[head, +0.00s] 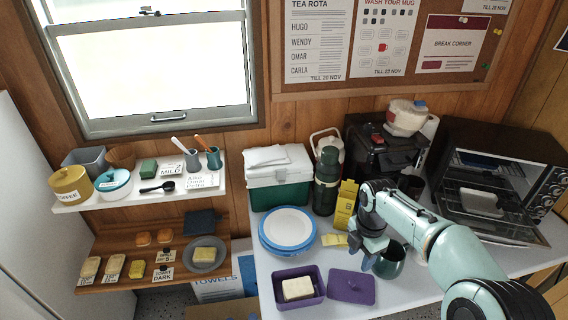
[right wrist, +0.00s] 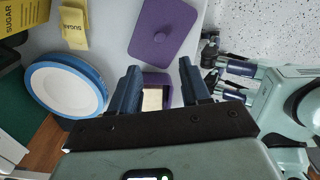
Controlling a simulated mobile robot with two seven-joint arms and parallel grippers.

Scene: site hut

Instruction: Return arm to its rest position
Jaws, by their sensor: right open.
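My right gripper (head: 371,250) hangs over the white table, at the end of the arm from the right. In the right wrist view its dark fingers (right wrist: 160,82) are apart with nothing held between them. Beyond them shows an open purple box (right wrist: 158,78) with a pale yellow block inside. In the head view the box (head: 315,276) stands at the table's front, left of the gripper, its purple lid (head: 352,288) flat beside it. My left gripper (right wrist: 222,68) shows small at the right of the right wrist view; its opening is unclear.
A dark green mug (head: 391,264) stands close beside the right gripper. Blue-rimmed plates (head: 287,230), a green flask (head: 326,180) and a yellow sugar carton (head: 346,205) stand behind. A toaster oven (head: 505,165) with its door down is at the right. Wooden shelves (head: 110,240) are left.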

